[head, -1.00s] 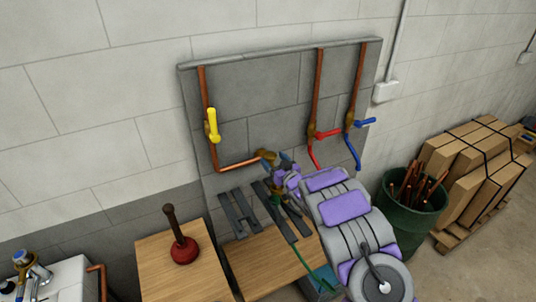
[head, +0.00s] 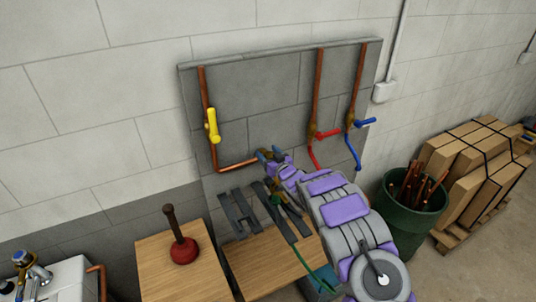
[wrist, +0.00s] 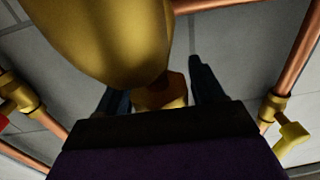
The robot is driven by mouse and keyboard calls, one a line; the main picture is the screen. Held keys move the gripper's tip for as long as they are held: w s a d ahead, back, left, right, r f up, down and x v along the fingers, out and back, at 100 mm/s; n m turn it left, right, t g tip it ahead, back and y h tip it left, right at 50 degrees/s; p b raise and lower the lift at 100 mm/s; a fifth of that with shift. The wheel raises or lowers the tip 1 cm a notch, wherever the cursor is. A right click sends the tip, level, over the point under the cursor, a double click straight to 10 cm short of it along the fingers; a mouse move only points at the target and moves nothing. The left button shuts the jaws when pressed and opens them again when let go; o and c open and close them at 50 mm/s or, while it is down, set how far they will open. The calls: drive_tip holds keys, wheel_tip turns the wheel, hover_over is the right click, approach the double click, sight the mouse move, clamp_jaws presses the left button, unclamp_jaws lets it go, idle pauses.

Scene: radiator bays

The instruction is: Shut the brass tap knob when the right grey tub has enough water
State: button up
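The brass tap knob is largely hidden by my gripper (head: 270,154) in the head view, at the end of the low copper pipe. In the wrist view, a large rounded brass body (wrist: 100,35) fills the upper left. A smaller faceted brass part (wrist: 163,92) sits between my two dark fingers (wrist: 160,88). The fingers are apart, with a narrow gap between the brass part and the right finger. I cannot tell whether the left finger touches it. No grey tub can be made out, so the water level cannot be seen; my arm covers part of the bench.
A yellow-handled valve (head: 212,125), a red one (head: 327,134) and a blue one (head: 364,122) are on the panel. A plunger (head: 182,248) stands left; a green bin (head: 410,212) stands right.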

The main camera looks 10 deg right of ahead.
drive_tip(key=c, duration=0.7)
drive_tip(key=shift+c, duration=0.2)
drive_tip(key=shift+m+h+b, duration=0.4)
drive_tip(key=shift+h+b, duration=0.15)
drive_tip(key=shift+h, duration=0.05)
drive_tip(key=m+t+h+b, duration=0.1)
drive_tip(key=m+h+b, duration=0.1)
drive_tip(key=h+b, duration=0.1)
drive_tip(key=shift+f+m+h, duration=0.15)
drive_tip(key=shift+m+h, duration=0.25)
drive_tip(key=shift+h, duration=0.1)
drive_tip(key=m+h+b, duration=0.1)
drive_tip(key=h, duration=0.1)
drive_tip(key=shift+d+m+h, duration=0.15)
drive_tip(key=shift+m+h, duration=0.15)
drive_tip(key=shift+h, duration=0.1)
drive_tip(key=m+h, duration=0.1)
drive_tip(key=m+h+p, duration=0.1)
drive_tip(key=h, duration=0.1)
drive_tip(key=g+h+p, duration=0.1)
drive_tip(key=shift+d+r+m, duration=0.3)
drive_tip(key=shift+r+m, duration=0.05)
drive_tip(key=shift+m, duration=0.05)
drive_tip(key=shift+d+m+g+h+p, duration=0.15)
drive_tip(key=shift+m+g+h+p, duration=0.35)
drive_tip(key=shift+h+p, duration=0.55)
drive_tip(key=shift+f+m+h, duration=0.1)
drive_tip(key=shift+m+h, duration=0.15)
drive_tip(key=shift+m, duration=0.05)
